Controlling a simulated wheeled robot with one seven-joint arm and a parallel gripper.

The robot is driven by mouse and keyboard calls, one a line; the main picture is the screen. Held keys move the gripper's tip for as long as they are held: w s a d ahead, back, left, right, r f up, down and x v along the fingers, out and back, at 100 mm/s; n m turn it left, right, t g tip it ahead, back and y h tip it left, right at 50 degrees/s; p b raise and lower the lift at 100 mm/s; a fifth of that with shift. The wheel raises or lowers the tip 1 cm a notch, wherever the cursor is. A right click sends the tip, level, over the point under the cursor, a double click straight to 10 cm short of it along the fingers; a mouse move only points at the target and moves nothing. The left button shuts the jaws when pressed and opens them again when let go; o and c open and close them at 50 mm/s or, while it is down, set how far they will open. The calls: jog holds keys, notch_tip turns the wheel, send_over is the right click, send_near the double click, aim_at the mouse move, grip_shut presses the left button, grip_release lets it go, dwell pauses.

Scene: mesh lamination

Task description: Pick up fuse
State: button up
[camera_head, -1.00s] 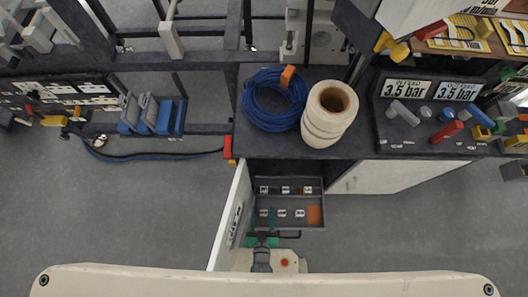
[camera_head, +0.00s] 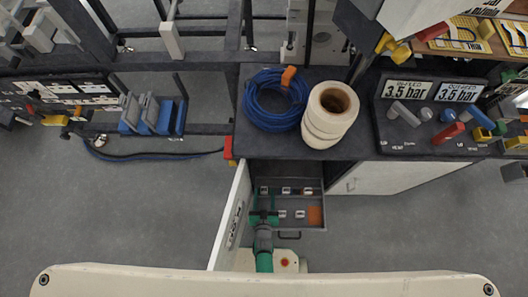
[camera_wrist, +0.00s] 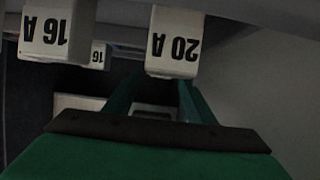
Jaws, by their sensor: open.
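White fuses sit in rows in the open grey drawer (camera_head: 318,200). The back row shows a left fuse (camera_head: 264,190), a middle fuse (camera_head: 286,190) and a right one; two more show in the front row, such as this fuse (camera_head: 283,214). My gripper (camera_head: 264,212) is over the drawer's front left, hiding the fuse spot there. In the wrist view, my open green gripper fingers (camera_wrist: 160,92) point toward a white fuse marked 20 A (camera_wrist: 174,42), with nothing clearly held. A fuse marked 16 A (camera_wrist: 58,35) is to its left, with another partly hidden 16 fuse (camera_wrist: 98,55).
The white cabinet door (camera_head: 232,218) stands open along the drawer's left side. An orange block (camera_head: 315,215) lies at the drawer's front right. Above, the dark bench top holds a blue hose coil (camera_head: 262,115) and white rolls (camera_head: 325,125).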

jog(key=shift+x, duration=0.8)
jog(key=c, duration=1.2)
jog(key=shift+r, duration=0.1)
